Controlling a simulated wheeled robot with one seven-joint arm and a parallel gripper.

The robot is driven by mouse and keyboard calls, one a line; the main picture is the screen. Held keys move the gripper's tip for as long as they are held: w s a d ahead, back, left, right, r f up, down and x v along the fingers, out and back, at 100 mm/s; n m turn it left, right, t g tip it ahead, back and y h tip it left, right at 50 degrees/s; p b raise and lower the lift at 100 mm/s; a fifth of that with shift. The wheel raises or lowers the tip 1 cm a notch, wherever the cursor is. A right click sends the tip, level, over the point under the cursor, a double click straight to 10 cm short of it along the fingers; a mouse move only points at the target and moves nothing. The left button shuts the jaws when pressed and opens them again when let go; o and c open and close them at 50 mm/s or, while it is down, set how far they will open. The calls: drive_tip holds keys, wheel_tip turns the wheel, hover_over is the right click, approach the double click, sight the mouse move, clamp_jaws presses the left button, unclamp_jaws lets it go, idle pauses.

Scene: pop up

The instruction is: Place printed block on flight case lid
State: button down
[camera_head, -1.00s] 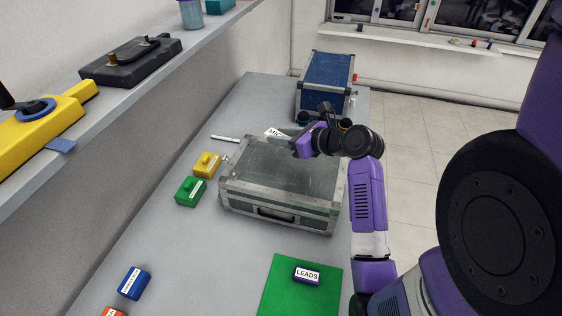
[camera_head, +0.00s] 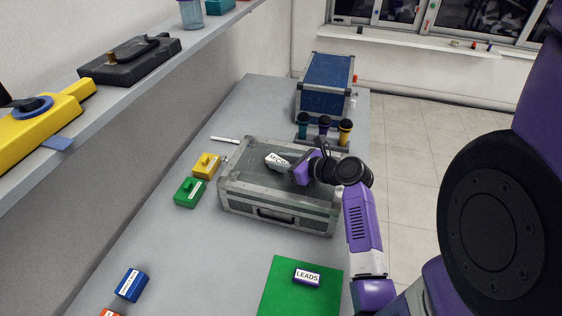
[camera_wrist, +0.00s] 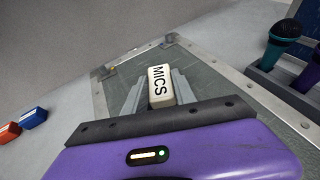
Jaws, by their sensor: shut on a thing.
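The flight case (camera_head: 262,200) is grey with metal edges and stands shut on the table. Its flat lid (camera_head: 250,177) also fills the middle of the wrist view (camera_wrist: 203,72). My gripper (camera_head: 288,167) is over the lid's far part. In the wrist view my gripper (camera_wrist: 160,92) is shut on a white block (camera_wrist: 159,80) printed MICS, with a finger on each side. The block also shows in the head view (camera_head: 275,160). Whether it touches the lid or hangs just above it, I cannot tell.
A microphone rack (camera_head: 323,140) with three microphones stands just behind the case, and a blue case (camera_head: 325,88) behind that. Yellow (camera_head: 207,167) and green (camera_head: 190,192) blocks lie to the left. A LEADS block (camera_head: 307,275) rests on a green mat (camera_head: 283,296) in front.

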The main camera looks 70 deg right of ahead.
drive_tip(key=shift+f, duration=0.1)
drive_tip(key=c, duration=1)
unclamp_jaws()
drive_tip(key=v, duration=1.2)
drive_tip(key=shift+d, duration=0.1)
